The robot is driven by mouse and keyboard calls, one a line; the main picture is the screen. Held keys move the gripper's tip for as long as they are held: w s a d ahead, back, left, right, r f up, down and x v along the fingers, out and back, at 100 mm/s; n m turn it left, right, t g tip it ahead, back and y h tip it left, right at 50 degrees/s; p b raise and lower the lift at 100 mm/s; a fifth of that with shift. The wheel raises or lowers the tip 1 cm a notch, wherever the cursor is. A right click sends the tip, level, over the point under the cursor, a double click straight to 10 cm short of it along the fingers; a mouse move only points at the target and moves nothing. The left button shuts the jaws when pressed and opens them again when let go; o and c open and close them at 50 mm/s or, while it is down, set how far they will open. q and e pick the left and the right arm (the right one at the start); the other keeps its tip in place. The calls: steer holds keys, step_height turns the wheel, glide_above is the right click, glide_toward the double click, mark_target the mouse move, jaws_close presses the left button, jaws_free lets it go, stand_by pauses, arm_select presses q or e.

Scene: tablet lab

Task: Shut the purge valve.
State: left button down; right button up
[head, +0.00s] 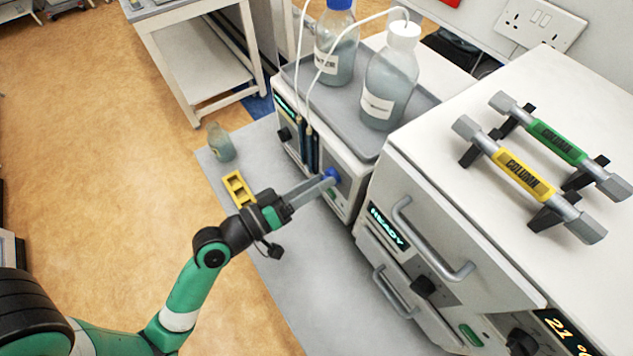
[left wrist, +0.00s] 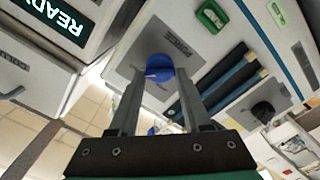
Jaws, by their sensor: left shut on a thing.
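The purge valve is a blue knob (head: 332,174) on the front face of the pump unit (head: 341,152). In the left wrist view the blue knob (left wrist: 159,67) sits on a grey plate marked PURGE (left wrist: 183,45), with a small pale pointer mark on its face. My left gripper (head: 325,182) reaches the knob from the front, its fingers on either side of it. In the left wrist view the left gripper (left wrist: 160,85) is shut on the knob. My right gripper is not in view.
Two bottles, one white-capped (head: 388,85) and one blue-capped (head: 336,45), stand in a tray on the pump unit with tubing. The READY cabinet (head: 375,190), with handles, stands close on the right. A yellow rack (head: 238,188) and small bottle (head: 221,143) are on the grey bench.

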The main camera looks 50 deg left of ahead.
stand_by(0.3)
arm_select(q)
steer(key=shift+c, duration=1.8)
jaws_free()
steer(key=shift+s, duration=0.1)
